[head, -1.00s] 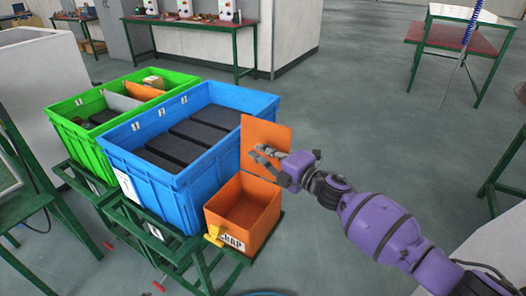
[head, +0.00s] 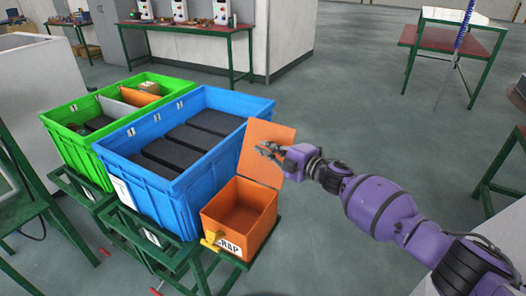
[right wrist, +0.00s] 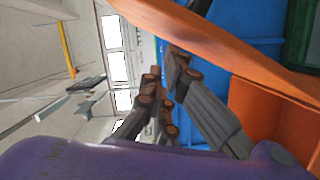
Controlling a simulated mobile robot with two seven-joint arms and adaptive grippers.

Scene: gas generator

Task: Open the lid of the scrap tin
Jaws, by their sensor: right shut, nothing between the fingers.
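The scrap tin (head: 226,236) is a small orange box with a "SCRAP" label and a yellow latch on its front. It stands at the front right of the blue crate. Its lid (head: 256,168) is raised, standing up at the back edge, and the inside of the tin is visible and looks empty. My right gripper (head: 264,150) is shut and empty, with its fingertips in front of the raised lid; I cannot tell whether they touch it. In the right wrist view the fingers (right wrist: 164,88) show beside the orange lid (right wrist: 210,38). My left gripper is not in view.
A blue crate (head: 118,165) with dark blocks stands left of the tin, and a green crate (head: 62,141) beyond it. Green metal stands (head: 78,189) carry them. Workbenches (head: 190,28) are at the back.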

